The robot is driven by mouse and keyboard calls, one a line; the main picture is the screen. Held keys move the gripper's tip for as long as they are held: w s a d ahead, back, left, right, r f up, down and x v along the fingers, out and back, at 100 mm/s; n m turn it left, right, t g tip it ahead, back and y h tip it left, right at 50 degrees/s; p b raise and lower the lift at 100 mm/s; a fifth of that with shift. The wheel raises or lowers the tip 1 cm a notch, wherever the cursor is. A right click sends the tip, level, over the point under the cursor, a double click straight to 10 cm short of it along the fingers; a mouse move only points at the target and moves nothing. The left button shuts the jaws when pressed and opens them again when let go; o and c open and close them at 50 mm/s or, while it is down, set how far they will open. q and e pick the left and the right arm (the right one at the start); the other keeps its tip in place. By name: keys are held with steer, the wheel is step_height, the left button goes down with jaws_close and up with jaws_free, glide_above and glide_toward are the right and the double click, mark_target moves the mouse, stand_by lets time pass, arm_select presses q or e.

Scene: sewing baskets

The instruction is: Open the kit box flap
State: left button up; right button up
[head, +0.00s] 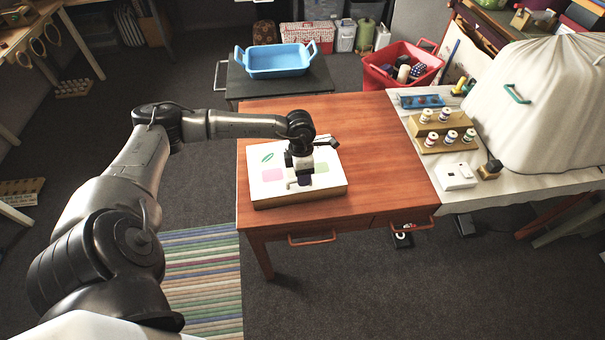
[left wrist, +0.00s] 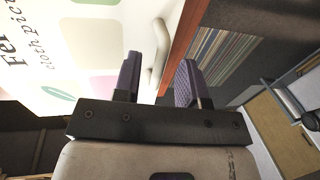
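The kit box (head: 265,192) lies shut on the wooden table, a flat box with a white printed top bearing a green leaf and pink and green patches. In the left wrist view, its white flap (left wrist: 45,28) shows print and a pale curved handle (left wrist: 160,48). My left gripper (head: 304,181) is over the box's top near its front edge. In the left wrist view, its purple fingers (left wrist: 160,77) are apart, with the handle between and just beyond their tips; contact cannot be told. My right gripper is not in view.
The wooden table (head: 370,140) is clear around the box and has drawers with handles in front. A blue tub (head: 275,62) stands behind on a dark table. Thread spools (head: 448,137) and a covered bulky shape (head: 540,100) are on the right table.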

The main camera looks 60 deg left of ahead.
arm_select(q)
steer(key=shift+f, duration=0.1)
jaws_close()
stand_by(0.4)
